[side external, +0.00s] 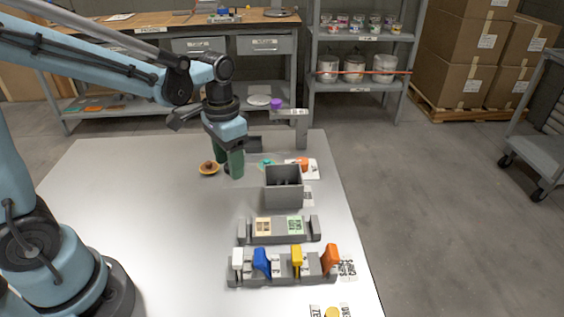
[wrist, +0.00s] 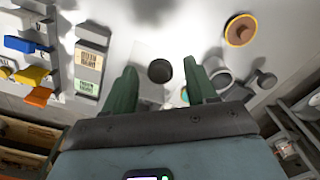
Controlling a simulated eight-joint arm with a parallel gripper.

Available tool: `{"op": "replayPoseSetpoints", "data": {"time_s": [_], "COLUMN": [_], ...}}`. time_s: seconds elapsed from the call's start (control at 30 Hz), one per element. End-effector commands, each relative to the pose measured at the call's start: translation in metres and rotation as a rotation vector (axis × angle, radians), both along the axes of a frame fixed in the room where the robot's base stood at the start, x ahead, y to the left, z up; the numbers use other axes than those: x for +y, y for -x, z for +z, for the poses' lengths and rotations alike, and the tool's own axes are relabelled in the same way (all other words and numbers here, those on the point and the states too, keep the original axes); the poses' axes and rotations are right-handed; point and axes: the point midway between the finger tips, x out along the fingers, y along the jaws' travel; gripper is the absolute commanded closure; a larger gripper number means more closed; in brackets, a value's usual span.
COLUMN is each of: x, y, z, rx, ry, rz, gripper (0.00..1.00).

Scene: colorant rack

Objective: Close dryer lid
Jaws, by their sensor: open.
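My gripper (side external: 232,172) points down over the middle of the table, its two green fingers apart and nothing between them touching either one. In the wrist view the fingers (wrist: 162,85) are spread, with a dark round disc (wrist: 160,71) showing beyond and between them. In the side view a grey open-topped box (side external: 283,187) stands just right of the fingers. A round orange-tan disc with a dark knob (side external: 208,168) lies left of them; it also shows in the wrist view (wrist: 240,30). I cannot tell for sure which part is the dryer lid.
A grey tray with two cards (side external: 280,228) and a rack (side external: 283,280) with white, blue, yellow and orange pieces stand nearer the camera. A grey stand (side external: 300,125) with a purple piece is behind. An orange piece (side external: 302,162) lies beyond the box. The table's left side is clear.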

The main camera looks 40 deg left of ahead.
Motion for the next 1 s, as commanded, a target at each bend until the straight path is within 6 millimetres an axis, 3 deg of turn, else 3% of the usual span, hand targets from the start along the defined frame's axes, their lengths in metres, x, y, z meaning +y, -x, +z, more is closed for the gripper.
{"op": "replayPoseSetpoints", "data": {"time_s": [0.23, 0.6, 0.87, 1.0], "x": [0.0, 0.0, -0.002, -0.015], "y": [0.0, 0.0, -0.002, -0.017], "z": [-0.001, 0.0, 0.0, 0.0], "rx": [0.0, 0.0, 0.0, 0.0], "ry": [0.0, 0.0, 0.001, 0.001], "rz": [0.0, 0.0, -0.001, -0.005], "gripper": [0.43, 1.0, 1.0, 1.0]}}
